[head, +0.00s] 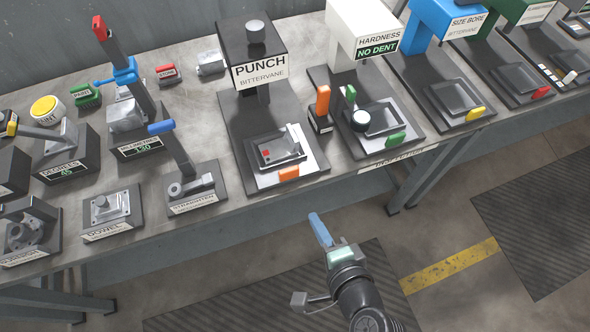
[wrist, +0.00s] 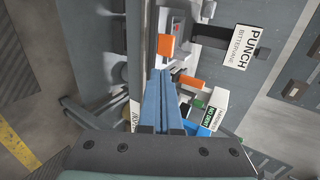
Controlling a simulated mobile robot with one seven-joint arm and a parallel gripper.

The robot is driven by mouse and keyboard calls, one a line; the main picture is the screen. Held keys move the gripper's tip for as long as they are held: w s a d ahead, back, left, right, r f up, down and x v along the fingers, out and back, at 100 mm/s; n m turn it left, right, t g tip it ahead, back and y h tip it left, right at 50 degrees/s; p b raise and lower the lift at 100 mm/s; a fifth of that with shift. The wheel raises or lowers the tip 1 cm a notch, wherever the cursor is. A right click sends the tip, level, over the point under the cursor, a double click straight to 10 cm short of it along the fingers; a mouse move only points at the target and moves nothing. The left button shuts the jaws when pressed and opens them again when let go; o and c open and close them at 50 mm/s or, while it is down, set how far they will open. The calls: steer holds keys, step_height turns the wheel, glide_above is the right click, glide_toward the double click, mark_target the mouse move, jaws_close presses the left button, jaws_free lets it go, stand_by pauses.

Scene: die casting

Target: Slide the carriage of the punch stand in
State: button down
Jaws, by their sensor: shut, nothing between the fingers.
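The punch stand (head: 259,72) has a black head labelled PUNCH over a dark base; its label also shows in the wrist view (wrist: 245,45). Its carriage (head: 308,151) sits at the front of the base, clear of the punch head. A grey tray with a small red mark lies on it. The orange handle (head: 289,173) is on the carriage's front edge and shows in the wrist view (wrist: 166,45). My gripper (head: 315,217), with blue fingers, is shut and empty. It is in front of the bench edge, apart from the handle. The fingertips (wrist: 161,73) point toward the handle.
The hardness stand (head: 363,37) stands right of the punch stand, with an upright orange piece (head: 323,100) between them. A stand with a blue-tipped lever (head: 161,127) is on the left. The bench front edge runs below; the floor in front is open.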

mark_target(277, 143)
steer(key=x, duration=0.4)
steer(key=r+x, duration=0.1)
steer(key=x, duration=0.3)
steer(key=p+x, duration=0.1)
steer(key=x, duration=0.3)
steer(key=shift+w+a+r, duration=0.1)
steer(key=shift+w, duration=0.4)
steer(key=shift+w+a, duration=0.15)
steer(key=shift+w, duration=0.4)
steer(key=w+a+b, duration=0.1)
steer(key=w, duration=0.3)
steer(key=w+a+b, duration=0.1)
steer(key=w, duration=0.4)
steer(key=w+a+b, duration=0.1)
steer(key=w, duration=0.3)
steer(key=shift+w+a+f+b, duration=0.2)
steer(key=shift+a+b, duration=0.1)
steer(key=shift+b, duration=0.05)
steer(key=shift+w, duration=0.35)
steer(key=shift+a+r, duration=0.1)
steer(key=shift+r, duration=0.2)
